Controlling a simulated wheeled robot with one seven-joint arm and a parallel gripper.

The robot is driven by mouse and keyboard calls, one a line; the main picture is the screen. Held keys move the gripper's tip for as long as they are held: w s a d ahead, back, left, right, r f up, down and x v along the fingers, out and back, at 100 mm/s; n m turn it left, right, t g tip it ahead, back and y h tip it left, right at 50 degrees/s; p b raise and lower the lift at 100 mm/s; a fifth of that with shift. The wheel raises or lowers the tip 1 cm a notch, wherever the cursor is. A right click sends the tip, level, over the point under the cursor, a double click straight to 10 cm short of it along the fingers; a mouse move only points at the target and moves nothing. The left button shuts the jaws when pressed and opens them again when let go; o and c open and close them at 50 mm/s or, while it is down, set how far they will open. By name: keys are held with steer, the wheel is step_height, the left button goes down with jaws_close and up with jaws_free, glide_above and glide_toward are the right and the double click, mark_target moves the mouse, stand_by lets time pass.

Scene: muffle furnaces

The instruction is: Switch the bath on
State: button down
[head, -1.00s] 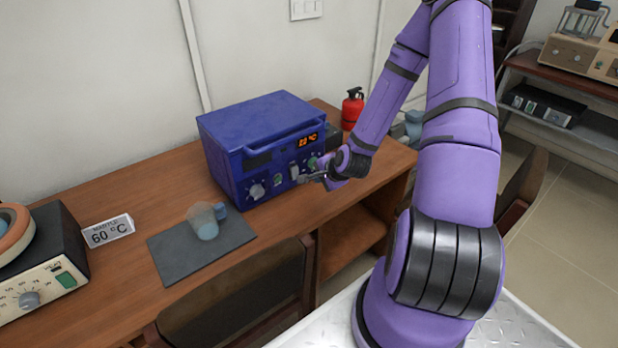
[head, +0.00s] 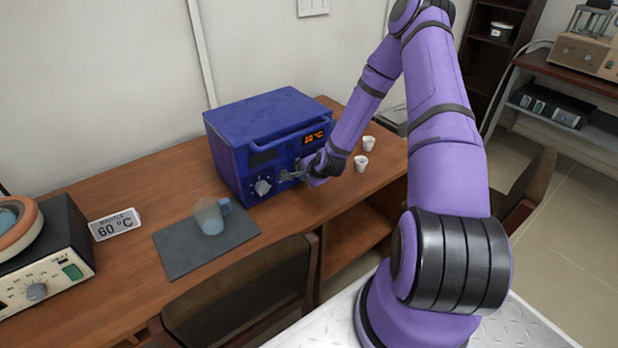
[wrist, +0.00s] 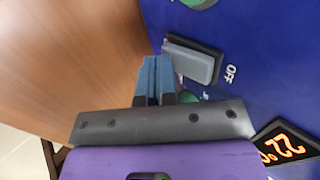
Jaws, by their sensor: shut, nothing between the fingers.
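The blue box-shaped bath (head: 232,165) stands on the wooden desk, with a lit orange display (head: 314,137) on its front. The display also shows in the wrist view (wrist: 284,146), reading about 22 °C. A grey rocker switch (wrist: 190,64) with OFF printed beside it is on the blue front panel. My gripper (head: 286,176) is at the lower front of the bath, right of its pale knob (head: 262,187). In the wrist view my fingers (wrist: 153,64) are shut and empty, with tips just left of the switch. I cannot tell whether they touch it.
A clear mug (head: 209,217) stands on a dark mat (head: 180,253). A heating mantle (head: 45,262) and a 60 °C sign (head: 115,224) are at left. Two white cups (head: 361,163) (head: 369,143) stand right of my gripper. Chairs (head: 240,300) front the desk.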

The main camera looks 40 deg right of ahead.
steer(key=shift+w, duration=0.1)
steer(key=shift+w+f, duration=0.15)
stand_by(0.3)
steer(key=shift+r, duration=0.2)
steer(key=shift+r, duration=0.7)
